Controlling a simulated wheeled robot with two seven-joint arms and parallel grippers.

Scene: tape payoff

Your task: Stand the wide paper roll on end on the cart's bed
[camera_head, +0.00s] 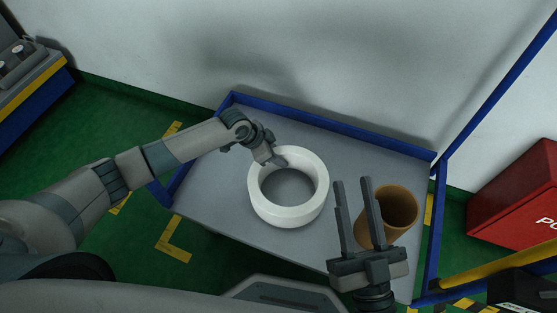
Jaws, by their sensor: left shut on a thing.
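The wide paper roll (260,207) is a thick white ring over the middle of the cart's grey bed (225,140). Its open hole faces up, so it is on end or nearly so. I cannot tell whether its underside touches the bed. My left gripper (277,159) is shut on the roll's wall at its far rim; the fingertips are partly hidden there. My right gripper (354,182) is open and empty, its two fingers pointing away from me, to the right of the roll and apart from it.
A brown hollow cylinder (402,207) stands on the bed's right side, partly behind my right gripper's fingers. The cart's blue frame (330,130) borders the bed. A red box (515,200) is at the right. Bare bed lies left of the roll.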

